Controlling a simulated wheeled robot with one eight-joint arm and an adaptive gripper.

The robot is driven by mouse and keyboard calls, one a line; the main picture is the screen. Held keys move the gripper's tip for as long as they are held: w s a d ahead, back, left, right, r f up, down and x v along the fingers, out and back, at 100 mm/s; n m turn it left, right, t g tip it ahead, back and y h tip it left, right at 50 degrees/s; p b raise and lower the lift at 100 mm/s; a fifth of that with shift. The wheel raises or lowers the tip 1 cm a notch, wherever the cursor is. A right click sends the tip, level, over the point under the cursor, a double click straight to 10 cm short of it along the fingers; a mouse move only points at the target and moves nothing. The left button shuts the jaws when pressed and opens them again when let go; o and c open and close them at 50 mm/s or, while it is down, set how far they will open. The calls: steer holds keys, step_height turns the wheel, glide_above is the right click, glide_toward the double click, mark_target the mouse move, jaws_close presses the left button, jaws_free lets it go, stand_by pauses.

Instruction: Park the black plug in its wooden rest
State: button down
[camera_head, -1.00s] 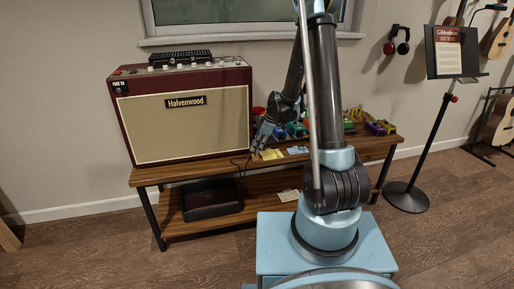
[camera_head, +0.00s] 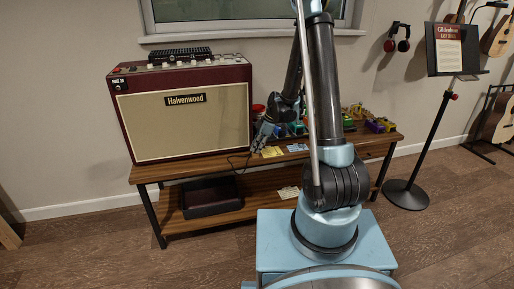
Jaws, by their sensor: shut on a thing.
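My gripper (camera_head: 261,140) is over the wooden bench (camera_head: 180,172), just right of the amplifier, with its fingers pointing down. It is small and dark in this view. A thin dark cable (camera_head: 237,164) runs from below the gripper toward the bench top beside the amplifier. The plug is too small to make out at the fingertips, where the gripper is closed on it. I cannot pick out the wooden rest; my arm hides part of the bench top.
A maroon amplifier (camera_head: 180,120) labelled Halvenwood fills the bench's left end. Colored pedals (camera_head: 376,126) stand at its right. A dark case (camera_head: 211,196) sits on the lower shelf. A music stand (camera_head: 447,98) stands at right.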

steer(key=c, duration=1.6)
jaws_free()
steer(key=o, duration=0.4)
steer(key=shift+r, duration=4.05)
